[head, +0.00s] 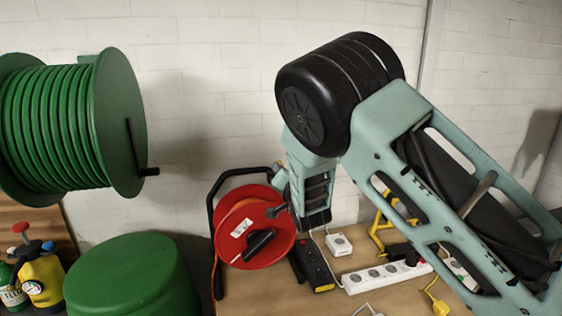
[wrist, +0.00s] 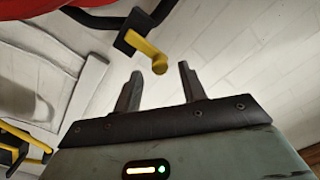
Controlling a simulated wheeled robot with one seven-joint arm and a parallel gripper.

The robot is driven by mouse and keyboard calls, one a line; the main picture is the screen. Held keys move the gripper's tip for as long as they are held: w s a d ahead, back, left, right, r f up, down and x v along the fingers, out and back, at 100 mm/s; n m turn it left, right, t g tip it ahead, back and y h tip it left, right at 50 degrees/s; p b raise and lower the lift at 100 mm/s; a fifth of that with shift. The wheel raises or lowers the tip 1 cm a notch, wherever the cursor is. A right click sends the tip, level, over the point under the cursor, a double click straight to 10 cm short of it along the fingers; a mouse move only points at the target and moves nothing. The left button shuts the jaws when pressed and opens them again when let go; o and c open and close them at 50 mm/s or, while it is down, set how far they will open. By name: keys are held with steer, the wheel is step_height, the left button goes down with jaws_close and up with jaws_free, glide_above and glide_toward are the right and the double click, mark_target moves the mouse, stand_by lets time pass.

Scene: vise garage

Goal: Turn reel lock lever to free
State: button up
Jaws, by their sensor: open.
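The red cable reel (head: 232,222) stands in a black frame on the workbench in the head view. A red edge of the reel (wrist: 35,8) shows at the top left of the wrist view. The yellow lever (wrist: 141,45) with a round knob is mounted on a black part there, and I take it to be the reel lock lever. My gripper (wrist: 160,72) is open and empty. The knob appears in the gap between its fingertips, and I see no contact.
A white power strip (head: 388,276), a black power strip (head: 314,265) and a white socket (head: 338,244) lie on the workbench (head: 305,303) right of the reel. A large green hose reel (head: 122,125) hangs at the left. A green drum (head: 130,275) stands below it.

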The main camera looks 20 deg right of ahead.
steer(key=shift+w+p, duration=0.55)
steer(key=shift+w, duration=1.4)
steer(key=c, duration=0.8)
